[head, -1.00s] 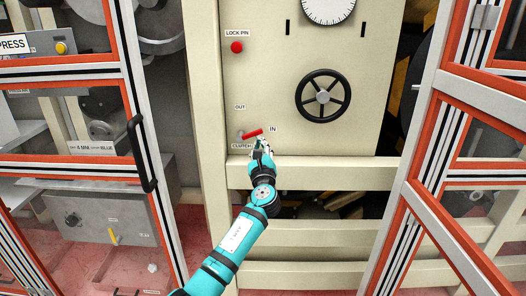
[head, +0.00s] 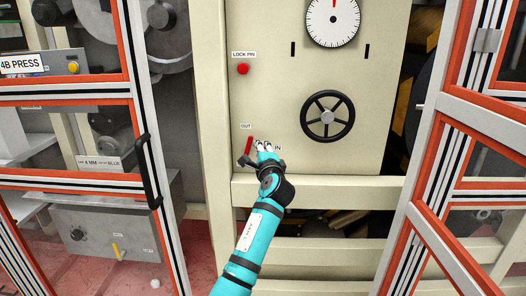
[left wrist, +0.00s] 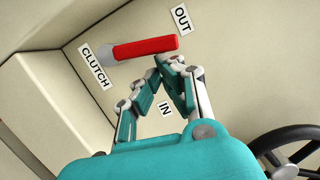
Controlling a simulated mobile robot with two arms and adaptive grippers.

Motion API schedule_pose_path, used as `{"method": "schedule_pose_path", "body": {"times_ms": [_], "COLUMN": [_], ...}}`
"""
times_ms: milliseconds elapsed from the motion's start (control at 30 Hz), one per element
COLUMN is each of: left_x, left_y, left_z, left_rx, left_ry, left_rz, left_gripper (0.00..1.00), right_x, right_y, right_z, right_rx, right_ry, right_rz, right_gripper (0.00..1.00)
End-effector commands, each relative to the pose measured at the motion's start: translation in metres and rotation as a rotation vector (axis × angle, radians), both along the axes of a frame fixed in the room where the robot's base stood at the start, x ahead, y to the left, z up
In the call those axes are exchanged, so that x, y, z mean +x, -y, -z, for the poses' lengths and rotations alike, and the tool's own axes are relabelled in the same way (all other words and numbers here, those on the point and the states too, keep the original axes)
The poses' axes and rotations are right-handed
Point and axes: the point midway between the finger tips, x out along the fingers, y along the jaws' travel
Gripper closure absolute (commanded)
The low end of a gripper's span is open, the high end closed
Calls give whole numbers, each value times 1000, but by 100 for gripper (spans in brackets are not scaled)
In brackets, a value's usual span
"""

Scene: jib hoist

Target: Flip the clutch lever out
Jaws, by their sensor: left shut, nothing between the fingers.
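The clutch lever (head: 249,145) is a short red bar on the cream panel, pointing up toward the OUT label (head: 246,126). In the left wrist view the red lever (left wrist: 145,48) runs from its grey pivot beside the CLUTCH label (left wrist: 95,68) to the OUT label (left wrist: 181,19). My left gripper (head: 265,147) is just right of the lever, on the IN side. In the left wrist view my left gripper (left wrist: 160,68) is shut and empty, its tips close to the lever's free end; I cannot tell whether they touch. In the head view my gripper hides the CLUTCH label.
A red lock pin knob (head: 242,69) is above the lever. A black handwheel (head: 327,116) and a white dial (head: 333,20) are to the right. Orange-framed doors with a black handle (head: 148,171) stand left, and another framed panel (head: 455,135) stands right.

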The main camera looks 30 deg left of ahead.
Motion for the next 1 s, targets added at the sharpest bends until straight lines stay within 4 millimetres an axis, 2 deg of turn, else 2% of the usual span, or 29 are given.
{"method": "schedule_pose_path", "body": {"times_ms": [400, 1000], "left_x": [-5, -5], "left_y": [-8, -9], "left_z": [-10, -10], "left_rx": [-170, -194], "left_ry": [102, 116], "left_rz": [-1, 0], "left_gripper": [100, 100], "right_x": [0, 0], "right_y": [0, 0], "right_z": [-10, -10], "right_rx": [0, 0], "right_ry": [0, 0], "right_rz": [0, 0], "right_gripper": [59, 59]}}
